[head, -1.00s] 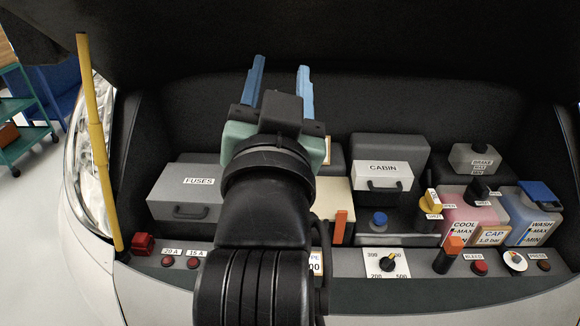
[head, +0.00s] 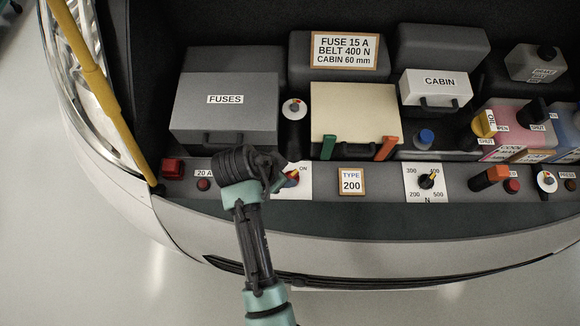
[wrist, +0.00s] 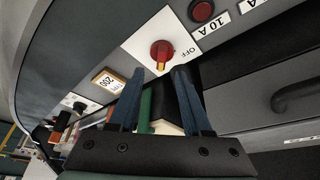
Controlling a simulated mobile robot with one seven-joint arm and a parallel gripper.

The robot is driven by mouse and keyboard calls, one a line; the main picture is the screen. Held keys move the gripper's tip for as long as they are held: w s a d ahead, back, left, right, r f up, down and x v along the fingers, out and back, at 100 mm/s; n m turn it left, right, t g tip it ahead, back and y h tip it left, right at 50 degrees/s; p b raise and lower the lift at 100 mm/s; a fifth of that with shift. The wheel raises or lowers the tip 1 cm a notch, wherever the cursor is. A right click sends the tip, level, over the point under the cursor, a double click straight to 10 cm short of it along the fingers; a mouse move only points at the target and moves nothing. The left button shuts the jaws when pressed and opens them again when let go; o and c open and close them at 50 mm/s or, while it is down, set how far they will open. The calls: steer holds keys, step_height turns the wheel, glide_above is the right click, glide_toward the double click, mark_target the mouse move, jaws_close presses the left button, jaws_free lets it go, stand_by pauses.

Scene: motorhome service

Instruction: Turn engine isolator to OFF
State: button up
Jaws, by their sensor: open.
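The engine isolator is a red knob with a yellow-orange pointer (head: 293,178) on a white plate with ON printed at its right. My gripper (head: 280,184) is beside it on the left and hides part of the plate. In the wrist view, the red knob (wrist: 161,51) shows just past the fingertips, with OFF printed on its right.
A red button (head: 204,184) and a red block (head: 172,168) lie left of the plate. The TYPE 200 card (head: 351,182) and a tension dial (head: 426,181) lie right. The grey FUSES box (head: 225,115) and a cream box (head: 355,112) stand behind. A yellow prop rod (head: 88,75) rises at left.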

mark_target(291, 176)
steer(key=shift+x, duration=3.05)
steer(key=shift+w, duration=0.1)
jaws_close()
